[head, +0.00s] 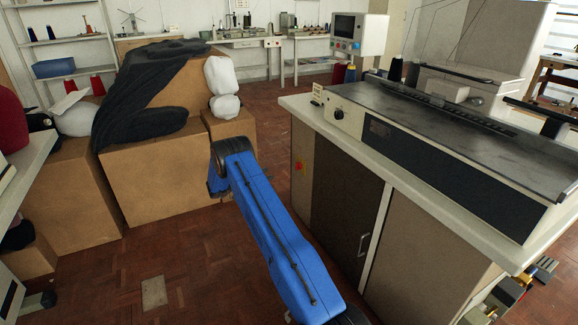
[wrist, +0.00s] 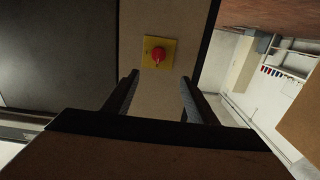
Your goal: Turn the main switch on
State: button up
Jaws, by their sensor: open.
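The main switch (head: 299,166) is a red knob on a yellow plate, on the beige cabinet side below the machine's worktop. In the wrist view the red knob (wrist: 158,54) sits on its yellow plate (wrist: 150,58), just beyond and between my fingertips. My gripper (wrist: 158,84) is open, with its two dark fingers apart and nothing between them. The fingers appear short of the knob, not touching it.
The buttonhole machine (head: 440,120) stands on the worktop above the cabinet, with a door handle (head: 364,244) to the right of the switch. Cardboard boxes (head: 150,180) with dark cloth stand left of my arm. The wooden floor (head: 190,270) is mostly clear.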

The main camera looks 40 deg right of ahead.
send_near(298, 166)
jog(key=x, duration=0.8)
jog(key=shift+w+f, duration=0.25)
jog(key=shift+w, duration=0.05)
jog(key=shift+d, duration=0.1)
jog(key=shift+c, duration=0.3)
jog(key=c, duration=1)
